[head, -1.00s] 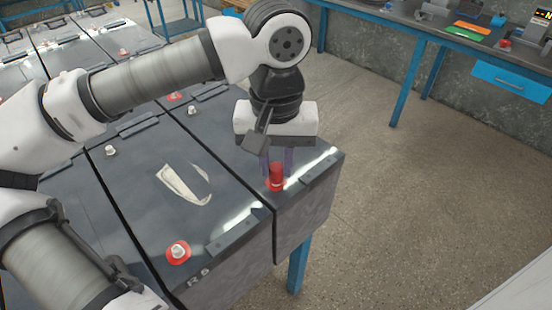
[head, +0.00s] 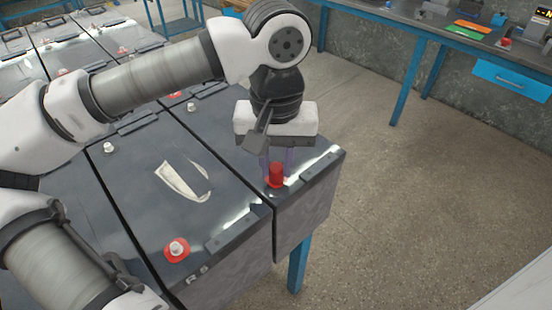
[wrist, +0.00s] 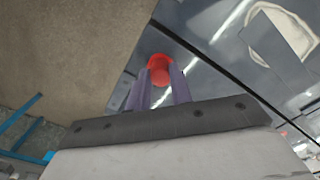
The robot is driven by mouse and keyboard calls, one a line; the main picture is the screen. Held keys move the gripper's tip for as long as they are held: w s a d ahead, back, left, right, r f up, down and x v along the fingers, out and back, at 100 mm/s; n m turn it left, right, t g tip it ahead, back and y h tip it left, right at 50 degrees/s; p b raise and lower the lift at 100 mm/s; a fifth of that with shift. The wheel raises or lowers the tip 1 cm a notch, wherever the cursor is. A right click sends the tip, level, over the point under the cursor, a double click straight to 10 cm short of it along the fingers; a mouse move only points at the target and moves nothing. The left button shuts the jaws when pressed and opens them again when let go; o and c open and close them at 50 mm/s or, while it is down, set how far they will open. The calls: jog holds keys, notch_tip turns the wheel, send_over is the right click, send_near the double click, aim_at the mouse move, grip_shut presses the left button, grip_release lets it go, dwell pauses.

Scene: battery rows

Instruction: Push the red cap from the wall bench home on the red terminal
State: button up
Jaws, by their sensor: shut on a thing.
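My gripper (head: 276,166) points down over the near right corner of the rightmost battery (head: 235,138). Its fingers are shut on the red cap (head: 276,177), which stands upright over a red terminal base on the battery top. In the wrist view the cap (wrist: 160,74) sits between the two purple-grey fingers (wrist: 159,90). The terminal post under the cap is hidden, so I cannot tell how far down the cap sits. Another red-ringed terminal (head: 177,249) with a bare pale post shows on the neighbouring battery.
More batteries (head: 85,48) stand in rows at the left and back. The wall bench (head: 425,28) at the upper right holds an orange and a green item and other gear. The floor (head: 420,190) between is clear. My arm covers part of the left side.

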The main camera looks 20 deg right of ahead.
jog(key=o, duration=1)
jog(key=shift+o, duration=0.4)
jog(key=o, duration=0.4)
jog(key=shift+r, duration=0.1)
jog(key=shift+r+p, duration=2.3)
jog(key=shift+r, duration=1.1)
